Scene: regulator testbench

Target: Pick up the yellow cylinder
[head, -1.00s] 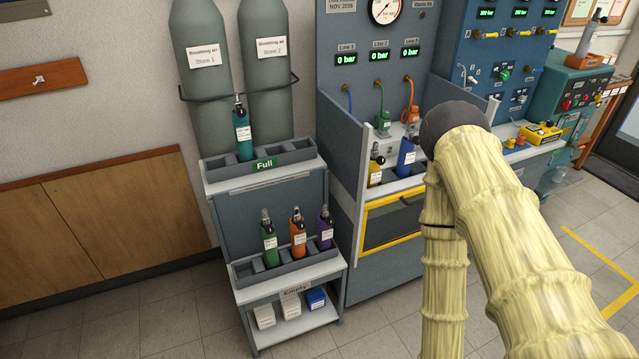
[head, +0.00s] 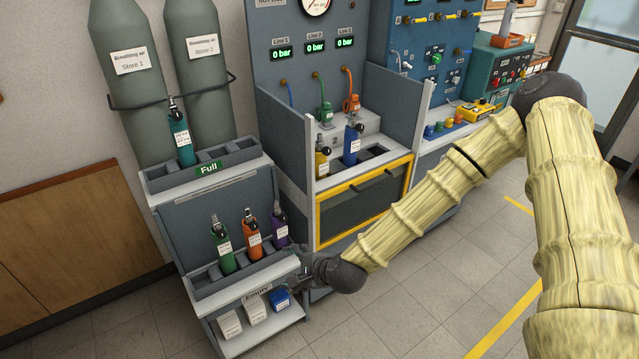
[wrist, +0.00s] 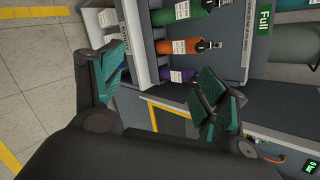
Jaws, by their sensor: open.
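The yellow cylinder (head: 322,160) stands upright at the left end of the testbench rack, beside a blue cylinder (head: 352,143). It has a white label and a dark valve on top. My gripper (wrist: 165,88) is open and empty in the wrist view, with green finger pads. In the head view my gripper (head: 298,268) is low, near the right end of the "Empty" rack, below and left of the yellow cylinder and apart from it. The wrist view does not show the yellow cylinder.
The "Empty" rack (head: 215,285) holds green (head: 222,250), orange (head: 252,237) and purple (head: 279,225) cylinders. The "Full" rack (head: 232,158) holds a teal cylinder (head: 181,140). The grey side panel (head: 283,140) stands left of the yellow cylinder. Floor in front of the bench is clear.

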